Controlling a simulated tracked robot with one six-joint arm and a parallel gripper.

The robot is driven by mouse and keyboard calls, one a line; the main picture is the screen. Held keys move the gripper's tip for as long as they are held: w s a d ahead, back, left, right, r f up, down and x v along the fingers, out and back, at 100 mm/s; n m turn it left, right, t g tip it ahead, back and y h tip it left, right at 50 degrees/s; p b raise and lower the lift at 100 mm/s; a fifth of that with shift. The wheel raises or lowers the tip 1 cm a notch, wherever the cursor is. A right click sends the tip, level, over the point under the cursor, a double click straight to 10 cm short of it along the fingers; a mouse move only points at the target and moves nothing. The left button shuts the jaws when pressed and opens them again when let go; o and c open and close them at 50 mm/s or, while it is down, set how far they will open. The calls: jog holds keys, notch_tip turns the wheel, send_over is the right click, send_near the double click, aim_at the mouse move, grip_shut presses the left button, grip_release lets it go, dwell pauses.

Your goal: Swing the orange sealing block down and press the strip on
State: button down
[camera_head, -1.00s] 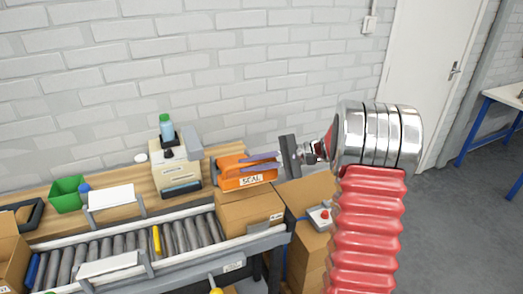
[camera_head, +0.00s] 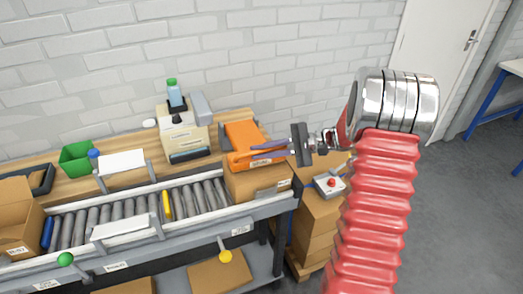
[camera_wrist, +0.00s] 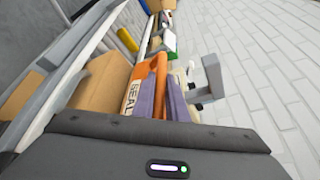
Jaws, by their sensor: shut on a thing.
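The orange sealing block (camera_head: 243,134), marked SEAL, is at the right end of the conveyor. It shows above a cardboard box (camera_head: 262,186), its front bar close to the top edge; I cannot tell whether they touch. My gripper (camera_head: 262,152) reaches in from the right, its purple fingers shut on the block's front part. In the wrist view the block (camera_wrist: 132,92) lies beside the purple fingers (camera_wrist: 162,98), with the box (camera_wrist: 102,78) to the left. The fingers hide part of the block. I cannot make out the strip.
A cream machine (camera_head: 184,135) with a blue bottle stands left of the block. A green bin (camera_head: 77,158) is further left. A box with a red button (camera_head: 331,186) sits on cartons right of the conveyor (camera_head: 120,212). A white wall stands behind.

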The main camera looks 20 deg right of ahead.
jog(key=c, duration=2)
grip_release()
jog(key=shift+d, duration=0.1)
jog(key=shift+c, duration=0.2)
jog(key=v, duration=1.3)
jog(key=shift+s+d, duration=0.25)
jog(key=shift+d, duration=0.1)
